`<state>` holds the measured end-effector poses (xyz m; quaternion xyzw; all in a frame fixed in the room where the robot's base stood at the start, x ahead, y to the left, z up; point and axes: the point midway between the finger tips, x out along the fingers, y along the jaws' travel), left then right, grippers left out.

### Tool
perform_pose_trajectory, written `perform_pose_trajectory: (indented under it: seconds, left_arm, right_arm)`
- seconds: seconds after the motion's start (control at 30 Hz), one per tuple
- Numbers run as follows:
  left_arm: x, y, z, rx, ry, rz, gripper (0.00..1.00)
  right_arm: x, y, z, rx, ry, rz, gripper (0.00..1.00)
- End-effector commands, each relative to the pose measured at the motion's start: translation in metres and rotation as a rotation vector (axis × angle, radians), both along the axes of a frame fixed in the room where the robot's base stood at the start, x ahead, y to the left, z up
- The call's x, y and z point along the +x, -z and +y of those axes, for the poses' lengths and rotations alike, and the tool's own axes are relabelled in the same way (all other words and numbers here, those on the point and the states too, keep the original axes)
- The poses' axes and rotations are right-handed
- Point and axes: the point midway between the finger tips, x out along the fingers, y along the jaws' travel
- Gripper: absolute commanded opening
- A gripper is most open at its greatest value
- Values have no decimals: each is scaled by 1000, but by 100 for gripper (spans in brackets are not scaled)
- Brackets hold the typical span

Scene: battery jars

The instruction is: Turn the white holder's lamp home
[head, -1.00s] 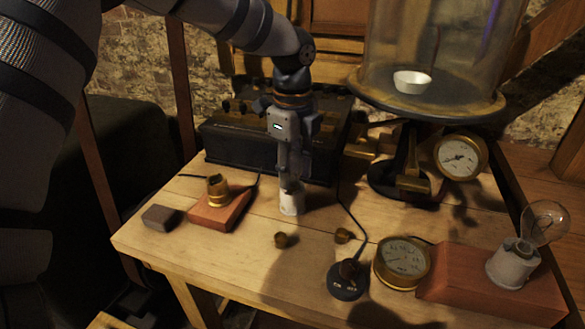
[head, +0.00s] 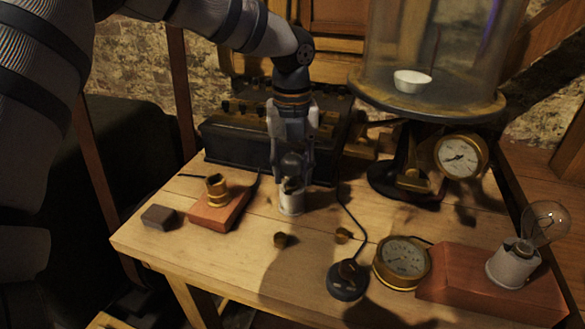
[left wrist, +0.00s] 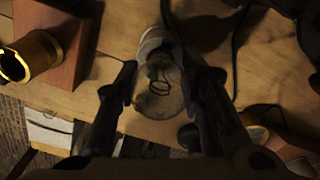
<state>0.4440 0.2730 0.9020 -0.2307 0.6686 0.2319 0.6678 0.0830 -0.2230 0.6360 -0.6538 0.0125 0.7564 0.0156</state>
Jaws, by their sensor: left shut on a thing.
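My left gripper (head: 291,180) points down over the table and is shut on a clear glass lamp (left wrist: 160,88). In the left wrist view the lamp's coiled filament shows between the two fingers. A white holder (head: 291,205) stands upright on the table directly below the gripper; its rim also shows in the left wrist view (left wrist: 153,38) at the lamp's far end. How deep the lamp sits in it is hidden. A second lamp (head: 545,223) leans in a pale holder (head: 513,265) on a red-brown block at the right. My right gripper is not in view.
A brass socket on a red-brown block (head: 222,212) and a dark grey block (head: 159,217) lie left. Two small brass caps, a black round switch (head: 348,280) and a gauge (head: 402,262) lie in front. A black box stands behind; a glass bell jar stands at the back right.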

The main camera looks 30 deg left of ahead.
Motion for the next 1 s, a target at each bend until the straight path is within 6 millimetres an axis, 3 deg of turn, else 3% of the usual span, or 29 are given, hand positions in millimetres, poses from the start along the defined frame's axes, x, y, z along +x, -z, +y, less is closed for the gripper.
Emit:
perform_pose_trajectory:
  seconds: [0.13,0.33,0.37,0.47,0.77,0.87,1.0]
  left_arm:
    - [0,1,0,-2,234,2,2]
    - [0,1,0,-1,271,1,2]
    - [0,1,0,-1,271,1,37]
    - [0,1,0,-1,270,1,59]
    - [0,-1,0,-1,268,0,59]
    - [1,-14,0,0,267,-3,59]
    - [1,-52,0,0,267,-7,59]
  right_arm:
    - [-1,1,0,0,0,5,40]
    - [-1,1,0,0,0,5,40]
    - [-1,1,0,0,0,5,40]
    - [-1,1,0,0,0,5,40]
    - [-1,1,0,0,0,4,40]
    - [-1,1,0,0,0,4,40]
    - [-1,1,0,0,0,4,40]
